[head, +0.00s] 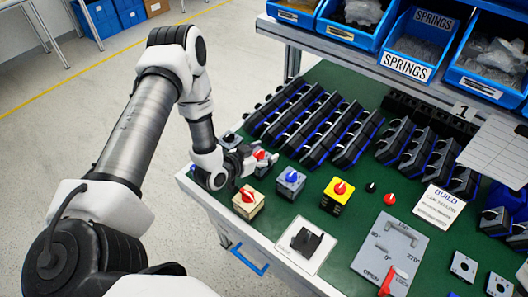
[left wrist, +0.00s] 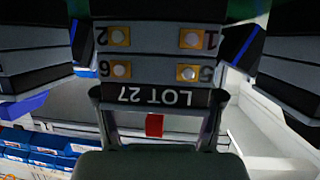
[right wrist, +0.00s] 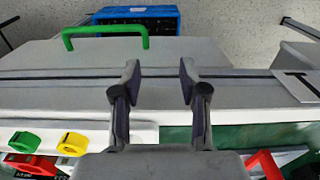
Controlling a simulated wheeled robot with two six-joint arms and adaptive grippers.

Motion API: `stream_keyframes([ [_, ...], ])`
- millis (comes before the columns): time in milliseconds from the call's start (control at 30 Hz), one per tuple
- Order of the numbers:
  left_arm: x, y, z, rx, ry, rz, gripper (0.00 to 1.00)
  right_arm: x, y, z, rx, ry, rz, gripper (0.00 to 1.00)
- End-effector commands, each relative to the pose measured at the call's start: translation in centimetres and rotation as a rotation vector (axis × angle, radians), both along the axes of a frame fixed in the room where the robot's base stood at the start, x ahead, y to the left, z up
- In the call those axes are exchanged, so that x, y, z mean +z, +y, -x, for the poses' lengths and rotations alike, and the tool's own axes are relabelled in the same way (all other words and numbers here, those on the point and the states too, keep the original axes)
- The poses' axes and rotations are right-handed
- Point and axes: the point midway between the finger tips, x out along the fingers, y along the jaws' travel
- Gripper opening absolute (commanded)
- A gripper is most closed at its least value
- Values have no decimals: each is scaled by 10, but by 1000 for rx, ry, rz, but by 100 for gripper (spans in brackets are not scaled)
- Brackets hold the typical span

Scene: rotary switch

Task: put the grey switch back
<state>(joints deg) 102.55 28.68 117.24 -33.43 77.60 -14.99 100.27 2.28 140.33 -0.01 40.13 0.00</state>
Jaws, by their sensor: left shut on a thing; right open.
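My left gripper (head: 246,160) is over the near left part of the green bench top, shut on a grey switch. In the left wrist view the switch (left wrist: 155,68) sits between the two fingers, with numbered brass terminals and a LOT 27 label facing the camera. A red part, likely its knob, shows below the label there. In the head view its body is mostly hidden by the gripper, with red showing beside the fingers. I cannot tell whether it touches the bench. My right gripper (right wrist: 157,90) is open and empty in the right wrist view; it is not visible in the head view.
A white plate (head: 289,256) with a black piece lies in front. Black racks (head: 320,125) fill the back; a grey panel (head: 375,262) lies right.

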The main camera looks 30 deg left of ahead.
Motion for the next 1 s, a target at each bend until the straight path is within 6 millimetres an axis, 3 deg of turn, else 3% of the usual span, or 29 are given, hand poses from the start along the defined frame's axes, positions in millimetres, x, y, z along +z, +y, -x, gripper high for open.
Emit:
stream_keyframes([
  [267, -4, 0, 0, 0, 1, 1, 24, -4, 0, 0, 0, 1, 0, 43],
  [300, -3, 0, 1, 0, 2, 1, 78, -3, 0, 0, 0, 1, 0, 43],
  [367, -3, 0, 0, 0, 2, 1, 94, -2, 0, 0, 0, 1, 0, 43],
  [767, 2, 1, 2, 2, 2, 2, 94, 1, 0, 0, 0, 1, 0, 43],
  [867, 6, 4, 16, 5, 4, 5, 94, -3, 0, 0, 0, 1, 0, 43],
  [1000, 20, 10, 49, 9, 3, 9, 94, -5, 0, 1, 0, 1, 0, 43],
])
